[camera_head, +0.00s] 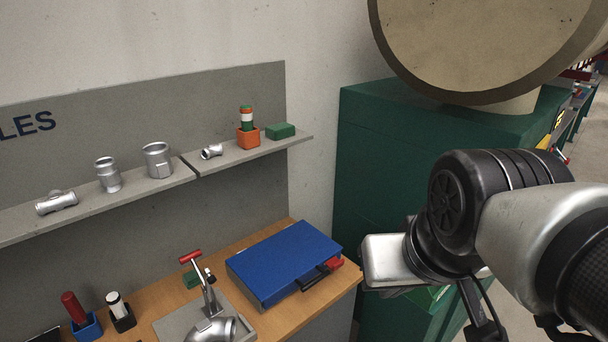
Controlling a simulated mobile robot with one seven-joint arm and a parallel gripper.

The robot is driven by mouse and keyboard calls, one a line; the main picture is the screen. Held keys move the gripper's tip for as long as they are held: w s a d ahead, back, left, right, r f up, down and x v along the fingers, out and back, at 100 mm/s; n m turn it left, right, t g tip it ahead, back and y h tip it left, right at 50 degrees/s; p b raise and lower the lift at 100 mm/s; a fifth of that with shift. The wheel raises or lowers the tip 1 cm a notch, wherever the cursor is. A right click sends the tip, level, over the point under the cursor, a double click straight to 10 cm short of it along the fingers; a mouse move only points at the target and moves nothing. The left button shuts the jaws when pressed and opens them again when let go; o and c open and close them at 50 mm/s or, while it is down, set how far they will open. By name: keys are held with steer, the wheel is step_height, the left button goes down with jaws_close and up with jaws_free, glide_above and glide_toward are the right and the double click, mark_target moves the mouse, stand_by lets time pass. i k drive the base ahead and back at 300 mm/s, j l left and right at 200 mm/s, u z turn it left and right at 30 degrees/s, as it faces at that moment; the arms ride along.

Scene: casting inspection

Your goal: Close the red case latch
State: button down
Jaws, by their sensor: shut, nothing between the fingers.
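A closed blue case (284,258) lies flat on the wooden workbench, near its right end. A black handle (318,279) is on its front edge. The red latch (334,264) is beside the handle, near the front right corner. It looks partly raised, but it is too small to tell its exact angle. My arm comes in from the right, with its wrist right of the case and apart from it. My gripper (484,324) shows only in part, as a dark piece below the wrist at the bottom edge. Its fingertips are hidden. I see nothing held in it.
A toggle clamp (207,290) with a red handle stands left of the case, by a metal pipe elbow (213,329). A shelf (150,188) with metal fittings runs along the wall. A green cabinet (375,150) stands right of the bench (347,284).

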mark_target(333, 263)
steer(key=i+l+u, duration=0.15)
steer(key=l+u, duration=0.1)
steer(key=l, duration=0.25)
steer(key=k, duration=0.5)
steer(key=i+j+z, duration=0.15)
steer(key=i+z, duration=0.35)
steer(key=i+j+z, duration=0.2)
steer(key=z, duration=0.25)
